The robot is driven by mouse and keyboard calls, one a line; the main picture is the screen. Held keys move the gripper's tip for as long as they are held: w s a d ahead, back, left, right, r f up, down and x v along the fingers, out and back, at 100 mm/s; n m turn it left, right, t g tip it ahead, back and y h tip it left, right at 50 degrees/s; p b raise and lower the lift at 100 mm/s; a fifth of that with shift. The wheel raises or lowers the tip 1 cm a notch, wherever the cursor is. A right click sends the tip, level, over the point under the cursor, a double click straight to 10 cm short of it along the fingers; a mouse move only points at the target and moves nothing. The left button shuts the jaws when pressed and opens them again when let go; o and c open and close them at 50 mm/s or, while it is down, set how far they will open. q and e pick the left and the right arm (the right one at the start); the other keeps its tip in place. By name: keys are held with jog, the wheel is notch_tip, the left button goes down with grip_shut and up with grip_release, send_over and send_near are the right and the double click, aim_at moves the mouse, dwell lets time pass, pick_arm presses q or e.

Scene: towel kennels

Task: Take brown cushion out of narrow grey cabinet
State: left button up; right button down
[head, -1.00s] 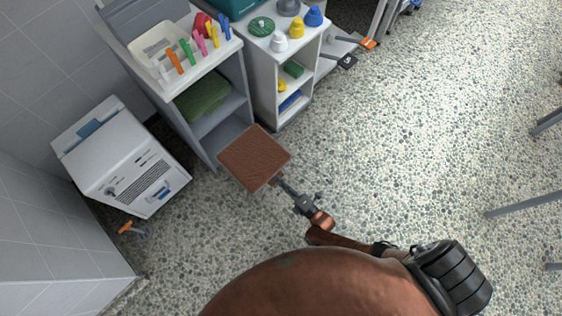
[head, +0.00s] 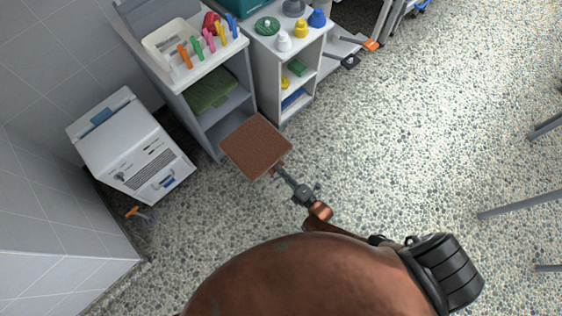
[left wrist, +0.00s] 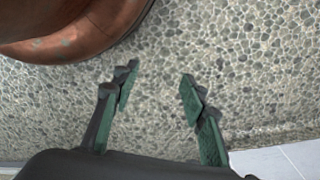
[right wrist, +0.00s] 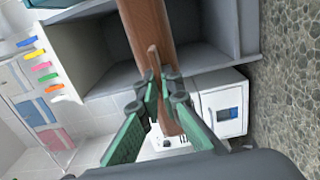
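The brown cushion (head: 256,146) is a flat square pad held out in front of the narrow grey cabinet (head: 240,92), clear of its shelves in the head view. My right gripper (head: 279,171) is shut on the cushion's near corner. In the right wrist view the cushion (right wrist: 149,28) shows edge-on between the fingertips of the right gripper (right wrist: 160,92), with the grey cabinet (right wrist: 80,45) behind it. My left gripper (left wrist: 158,82) is open and empty above the pebbled floor in the left wrist view. It is not visible in the head view.
A green towel (head: 211,92) lies on the grey cabinet's upper shelf. A tray (head: 168,38) with coloured clips stands on top. A white shelf unit (head: 268,75) stands to the right, a white box-shaped appliance (head: 130,150) to the left. Pebbled floor (head: 400,140) is open at right.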

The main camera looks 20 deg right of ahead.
pick_arm(q)
jog(key=s+a+f+p, duration=0.1)
jog(key=s+f+p, duration=0.3)
jog(key=s+f, duration=0.2)
jog(key=s+a+f+p, duration=0.2)
jog(key=s+f, duration=0.4)
jog(key=f, duration=0.4)
jog(key=shift+s+a+f+m+y+p, duration=0.2)
jog(key=shift+s+a+m+y+p, duration=0.1)
jog(key=shift+p, duration=0.6)
dwell(0.3)
